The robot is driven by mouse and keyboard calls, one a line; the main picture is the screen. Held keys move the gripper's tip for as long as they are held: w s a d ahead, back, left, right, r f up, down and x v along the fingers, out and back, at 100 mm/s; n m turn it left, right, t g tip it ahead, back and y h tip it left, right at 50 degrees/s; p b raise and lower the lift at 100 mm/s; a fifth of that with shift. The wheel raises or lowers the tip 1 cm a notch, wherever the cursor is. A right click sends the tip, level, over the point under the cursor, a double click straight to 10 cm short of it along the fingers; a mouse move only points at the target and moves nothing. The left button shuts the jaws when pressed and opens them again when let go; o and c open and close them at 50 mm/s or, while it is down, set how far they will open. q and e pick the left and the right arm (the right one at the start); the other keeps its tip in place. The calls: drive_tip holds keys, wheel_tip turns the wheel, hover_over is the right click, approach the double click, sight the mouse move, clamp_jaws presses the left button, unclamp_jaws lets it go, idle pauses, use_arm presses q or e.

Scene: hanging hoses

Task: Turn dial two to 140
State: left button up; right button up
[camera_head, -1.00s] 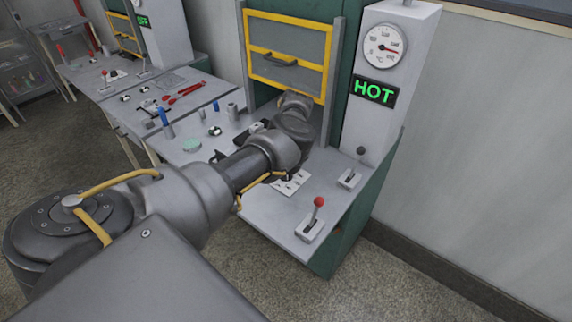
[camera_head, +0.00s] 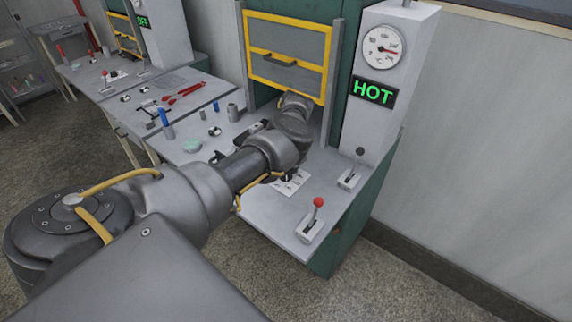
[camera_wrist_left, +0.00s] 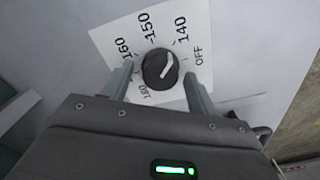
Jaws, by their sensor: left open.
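The dial (camera_wrist_left: 160,69) is a round black knob with a white pointer line, on a white card (camera_wrist_left: 112,36) marked OFF, 140, 150, 160 and 180. The pointer is aimed up and right, roughly between the 140 and OFF marks. My left gripper (camera_wrist_left: 158,73) is open in the left wrist view, with one finger on each side of the knob. I cannot tell whether the fingers touch it. In the head view my left arm reaches over the bench and hides the gripper. A white card (camera_head: 292,187) shows partly beside the arm. My right gripper is not visible.
A red-knobbed lever (camera_head: 312,222) stands at the bench's front right. A smaller lever base (camera_head: 350,178) sits below a gauge (camera_head: 384,47) and a green HOT sign (camera_head: 374,92). A yellow-framed door (camera_head: 286,60) is behind. Red tools (camera_head: 186,92) lie on the left bench.

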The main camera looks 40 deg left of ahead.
use_arm(q)
drive_tip(key=shift+r, duration=0.1)
drive_tip(key=shift+r, duration=0.4)
wheel_tip(320, 180, up, 10)
drive_tip(key=p, duration=0.4)
drive_tip(key=shift+f, duration=0.1)
drive_tip(key=shift+s+f, duration=0.1)
